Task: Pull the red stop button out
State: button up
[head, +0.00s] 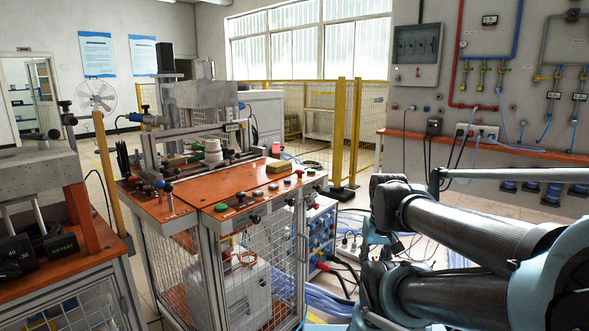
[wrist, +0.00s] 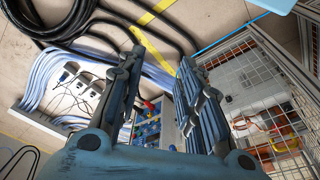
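The induction heater bench (head: 180,207) stands left of centre in the head view, with an orange top. Along its right front edge are several small buttons, among them a green one (head: 221,207) and a red one (head: 299,172). No bench-top button shows in the wrist view.
A box with blue and red sockets (head: 320,235) stands on the floor right of the bench. Black cables (wrist: 75,25) and pale blue hoses (wrist: 50,75) cover the floor nearby. Another orange-topped bench (head: 60,270) is at the left. A yellow fence (head: 355,130) stands behind.

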jog(key=shift+o, duration=0.3)
jog(key=o, duration=0.4)
jog(key=shift+s+r, duration=0.25)
notch_tip(320, 180, up, 34)
jog(key=n+g, duration=0.1)
jog(key=g, duration=0.1)
send_over(300, 175)
jog(key=w, duration=0.1)
notch_tip(300, 175, down, 16)
jog(key=shift+f, duration=0.1)
